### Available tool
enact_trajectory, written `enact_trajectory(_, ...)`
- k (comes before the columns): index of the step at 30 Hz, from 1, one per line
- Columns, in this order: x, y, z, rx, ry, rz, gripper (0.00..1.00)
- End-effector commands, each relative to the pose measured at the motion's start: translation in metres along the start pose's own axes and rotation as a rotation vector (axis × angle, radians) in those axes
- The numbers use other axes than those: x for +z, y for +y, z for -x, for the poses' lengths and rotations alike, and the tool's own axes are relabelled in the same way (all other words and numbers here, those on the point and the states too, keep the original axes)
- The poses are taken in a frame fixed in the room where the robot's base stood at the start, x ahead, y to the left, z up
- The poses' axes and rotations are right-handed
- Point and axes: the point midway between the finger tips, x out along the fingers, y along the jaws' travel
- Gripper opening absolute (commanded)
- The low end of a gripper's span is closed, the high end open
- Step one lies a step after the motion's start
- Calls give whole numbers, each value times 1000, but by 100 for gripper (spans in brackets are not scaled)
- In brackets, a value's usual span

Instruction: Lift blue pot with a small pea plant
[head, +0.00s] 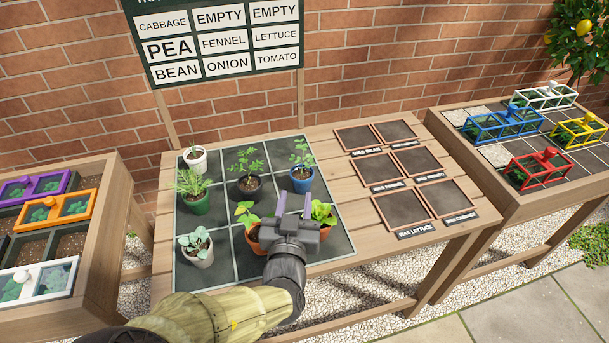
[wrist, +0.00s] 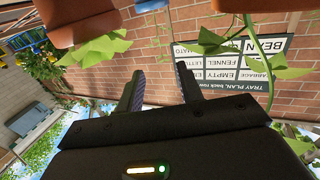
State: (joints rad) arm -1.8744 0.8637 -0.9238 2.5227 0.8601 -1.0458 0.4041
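The blue pot (head: 302,183), holding a small leafy green plant, stands upright in the back right cell of the dark gridded tray (head: 335,243). It shows partly at the top edge of the upside-down wrist view (wrist: 151,5). My gripper (head: 294,203) is open and empty, its two purple-grey fingers apart and pointing toward the blue pot. It is in front of the blue pot, apart from it, among the terracotta pots. In the wrist view my gripper's fingers (wrist: 158,88) have only wall and sign between them.
Terracotta pots stand left (head: 253,237) and right (head: 320,213) of my gripper, the right one partly hidden. A black pot (head: 247,188) is left of the blue pot. Green (head: 196,204), white (head: 195,161) and grey (head: 198,253) pots stand further left. Labelled empty squares (head: 403,210) lie right.

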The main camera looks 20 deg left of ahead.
Motion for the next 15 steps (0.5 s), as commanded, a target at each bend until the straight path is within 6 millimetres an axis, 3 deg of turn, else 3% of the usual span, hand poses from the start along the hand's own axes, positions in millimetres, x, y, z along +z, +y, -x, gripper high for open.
enact_trajectory(5, 0, -1, -8, -1, 0, 0, 37)
enact_trajectory(15, 1, 2, -65, 6, 1, 0, 37)
